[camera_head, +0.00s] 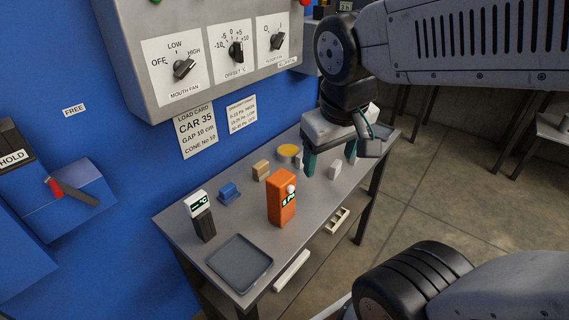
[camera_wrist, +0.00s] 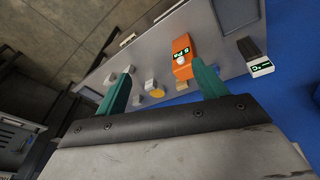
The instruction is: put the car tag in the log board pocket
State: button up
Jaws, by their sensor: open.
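My gripper (camera_head: 330,164) is above the far part of the grey table (camera_head: 215,252), its two teal fingers apart and pointing down. In the wrist view, nothing shows between the fingertips (camera_wrist: 163,68) except the table and things beyond. A small white block (camera_head: 335,171) stands on the table just below the gripper; another pale piece is partly behind a finger. I cannot tell which thing is the car tag. No pocket marked as the log board's can be made out.
On the table stand an orange meter (camera_head: 282,205), a black-and-white display unit (camera_head: 203,222), a blue block (camera_head: 229,193), a tan block (camera_head: 261,171) and a yellow disc (camera_head: 287,150). An empty-looking grey tray (camera_head: 240,264) lies at the near end. A control box (camera_head: 215,82) overhangs the table's back.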

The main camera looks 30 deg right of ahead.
jog(key=w+d+f+t+h, duration=0.3)
jog(key=w+d+f, duration=0.1)
jog(key=w+d, duration=0.8)
jog(key=n+t+y, duration=0.4)
jog(key=t+y, duration=0.3)
jog(key=y, duration=0.1)
send_over(324, 175)
jog(key=f, duration=1.6)
jog(key=shift+w+d+f, duration=0.2)
jog(key=shift+w+f, duration=0.05)
jog(key=shift+s+a+f+n+y, duration=0.25)
jog(key=shift+f+n+y, duration=0.05)
jog(key=shift+f+y, duration=0.1)
jog(key=x, duration=0.7)
jog(key=shift+w+a+r, duration=0.15)
jog(key=shift+w+a, duration=0.1)
jog(key=shift+a, duration=0.2)
jog(key=c, duration=1.2)
